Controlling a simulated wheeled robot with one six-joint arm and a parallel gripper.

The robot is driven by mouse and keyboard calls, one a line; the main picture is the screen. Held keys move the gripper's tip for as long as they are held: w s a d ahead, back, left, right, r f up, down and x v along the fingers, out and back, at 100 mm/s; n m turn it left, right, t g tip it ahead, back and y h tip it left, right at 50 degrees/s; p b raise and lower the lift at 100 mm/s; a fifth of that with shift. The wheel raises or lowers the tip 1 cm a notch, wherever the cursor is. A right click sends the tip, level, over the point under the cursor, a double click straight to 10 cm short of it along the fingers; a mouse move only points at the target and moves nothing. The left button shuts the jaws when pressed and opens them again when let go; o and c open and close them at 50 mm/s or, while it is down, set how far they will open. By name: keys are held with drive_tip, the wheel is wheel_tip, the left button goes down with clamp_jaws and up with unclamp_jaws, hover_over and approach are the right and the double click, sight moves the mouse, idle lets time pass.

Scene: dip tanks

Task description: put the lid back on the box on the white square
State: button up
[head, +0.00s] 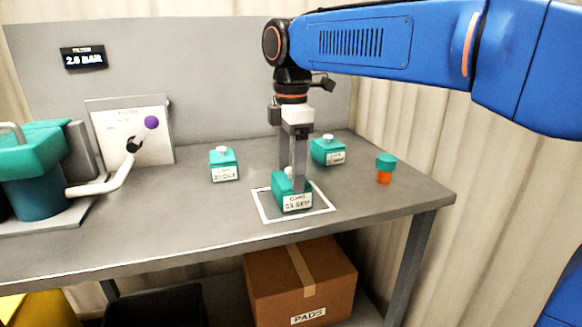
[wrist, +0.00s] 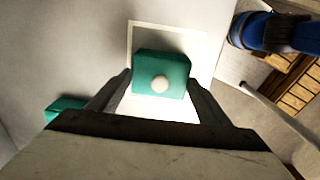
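A teal box (head: 293,203) with a white label stands on the white square outline (head: 262,213) on the grey bench. Its top with a pale round knob (wrist: 160,84) appears to be the lid (wrist: 148,66), seated and level as far as I can tell. My gripper (head: 292,180) points straight down over this box, its fingers reaching close to the top. In the wrist view my two fingers (wrist: 160,82) stand wide apart on either side of the knob, with gaps to it. Whether the fingertips touch the lid is unclear.
Two similar teal knobbed boxes stand nearby, one left (head: 224,168) and one behind right (head: 327,152). A small orange jar with teal cap (head: 385,168) is near the right edge. A teal machine (head: 38,170) and white lever (head: 105,187) are at left.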

sight(291, 169)
drive_tip(key=shift+f, duration=0.5)
wheel_tip(291, 169, up, 14)
drive_tip(key=f, duration=0.1)
drive_tip(key=s+d+f+m+t, duration=0.1)
drive_tip(key=s+d+f+m, duration=0.4)
drive_tip(key=d, duration=0.3)
drive_tip(key=s+d+f+m+t, duration=0.1)
drive_tip(key=s+d+f+m, duration=0.1)
drive_tip(key=d+f+m, duration=0.5)
drive_tip(key=s+d+f+m+t, duration=0.1)
drive_tip(key=s+d+f+m, duration=0.3)
drive_tip(key=f, duration=0.6)
drive_tip(key=s+d+f+m+t, duration=0.1)
drive_tip(key=s+d+f+m, duration=0.4)
drive_tip(key=s+d+f, duration=0.3)
wheel_tip(291, 169, down, 2)
drive_tip(key=shift+s+f+t, duration=0.15)
drive_tip(key=shift+s+t, duration=0.15)
drive_tip(key=shift+s, duration=0.5)
